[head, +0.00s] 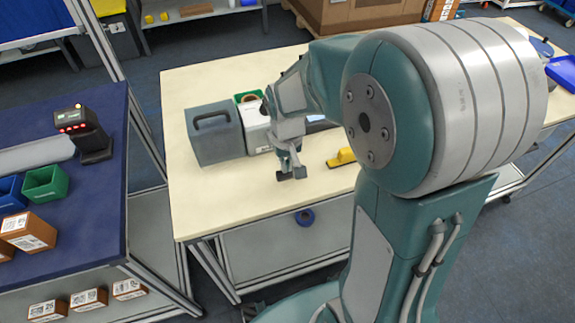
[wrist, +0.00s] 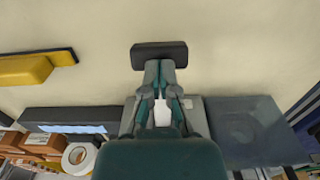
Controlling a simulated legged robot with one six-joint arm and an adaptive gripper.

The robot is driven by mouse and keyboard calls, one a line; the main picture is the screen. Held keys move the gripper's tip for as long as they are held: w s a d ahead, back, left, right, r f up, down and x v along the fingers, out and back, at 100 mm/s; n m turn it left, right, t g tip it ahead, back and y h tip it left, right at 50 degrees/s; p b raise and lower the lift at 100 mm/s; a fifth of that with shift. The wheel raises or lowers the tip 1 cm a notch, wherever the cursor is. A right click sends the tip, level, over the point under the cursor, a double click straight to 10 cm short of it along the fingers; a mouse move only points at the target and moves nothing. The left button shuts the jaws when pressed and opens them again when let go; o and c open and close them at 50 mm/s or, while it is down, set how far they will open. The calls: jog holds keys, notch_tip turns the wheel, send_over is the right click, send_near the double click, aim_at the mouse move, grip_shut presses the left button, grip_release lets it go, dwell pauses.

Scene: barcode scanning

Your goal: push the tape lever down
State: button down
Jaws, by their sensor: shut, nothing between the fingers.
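A grey box-shaped unit with a dark handle on top (head: 213,135) stands at the left of the cream table. A white unit (head: 254,127) stands right beside it, partly behind my arm. I cannot make out for certain which part is the tape lever. The grey unit (wrist: 250,130) is at the right there, and the white unit is mostly hidden behind the gripper.
A yellow tool with a dark base (head: 341,158) lies to the right of my gripper. A green bin (head: 248,97) is behind the units. The cream table's front (head: 225,195) is clear. A scanner (head: 88,130) stands on the blue table.

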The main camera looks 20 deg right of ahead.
notch_tip(320, 180, up, 12)
jog(key=shift+f, duration=0.2)
dwell(0.6)
dwell(0.5)
jog(key=s+r+t, duration=0.4)
jog(key=s+t, duration=0.1)
jog(key=s, duration=0.9)
jog(key=shift+t, duration=0.3)
jog(key=shift+s, duration=0.1)
